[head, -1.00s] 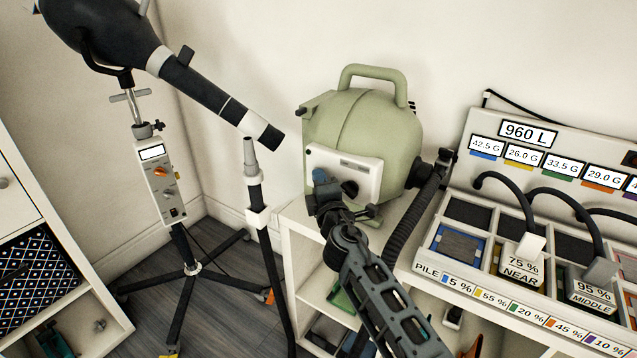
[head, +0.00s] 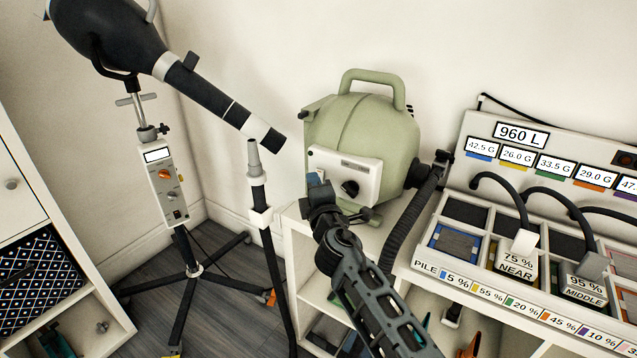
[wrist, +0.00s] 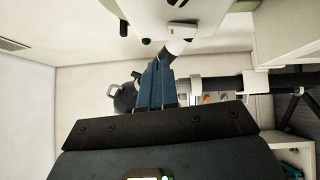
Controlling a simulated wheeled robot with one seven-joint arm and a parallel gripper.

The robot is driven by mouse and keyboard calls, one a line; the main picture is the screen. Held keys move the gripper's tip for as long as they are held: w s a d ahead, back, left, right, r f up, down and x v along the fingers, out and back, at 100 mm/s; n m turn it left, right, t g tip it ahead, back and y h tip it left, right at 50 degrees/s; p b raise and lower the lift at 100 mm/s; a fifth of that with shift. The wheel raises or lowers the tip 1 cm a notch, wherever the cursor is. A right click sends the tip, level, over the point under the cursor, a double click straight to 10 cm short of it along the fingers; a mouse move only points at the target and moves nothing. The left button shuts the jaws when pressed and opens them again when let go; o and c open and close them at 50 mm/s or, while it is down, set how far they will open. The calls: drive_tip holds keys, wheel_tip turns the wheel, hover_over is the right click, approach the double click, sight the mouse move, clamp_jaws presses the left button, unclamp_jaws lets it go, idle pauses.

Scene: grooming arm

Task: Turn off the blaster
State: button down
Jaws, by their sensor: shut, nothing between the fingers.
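The green canister machine, which I take to be the blaster (head: 375,125), stands on a white shelf with a carry handle on top. Its front has a white panel (head: 335,163) with a black round knob (head: 350,187). My gripper (head: 316,179) is in front of the panel's lower left edge, left of the knob. Its bluish fingers are together and empty; they also show in the wrist view (wrist: 158,84). I cannot tell whether they touch the panel. In the wrist view, part of a pale green surface (wrist: 215,8) shows at the top.
A black dryer (head: 120,40) on a stand with a control box (head: 165,186) is at left. A grey-tipped upright wand (head: 255,160) stands between it and the blaster. A ribbed hose (head: 408,220) runs down the blaster's right side, beside a labelled tray rack (head: 450,262).

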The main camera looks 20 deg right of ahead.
drive_tip(key=s+a+r+p, duration=0.1)
drive_tip(key=s, duration=0.8)
drive_tip(key=shift+s+a+p, duration=0.25)
drive_tip(key=shift+a+p, duration=0.05)
drive_tip(key=s+a+f+m+g+y, duration=0.15)
drive_tip(key=s+f+m, duration=0.3)
drive_tip(key=s, duration=0.85)
drive_tip(key=s+a+f+m+g+y, duration=0.1)
drive_tip(key=s+a+f+m+y, duration=0.3)
drive_tip(key=s, duration=1)
drive_tip(key=s+d+r+m+h, duration=0.1)
drive_tip(key=s+d+r+m, duration=0.2)
drive_tip(key=s, duration=0.9)
drive_tip(key=s+d+r+m+g+h, duration=0.1)
drive_tip(key=s+d+r+m, duration=0.2)
drive_tip(key=s, duration=0.8)
wheel_tip(320, 180, up, 4)
drive_tip(key=shift+s+r+m, duration=0.1)
drive_tip(key=shift+s+m, duration=0.3)
drive_tip(key=shift+m, duration=0.85)
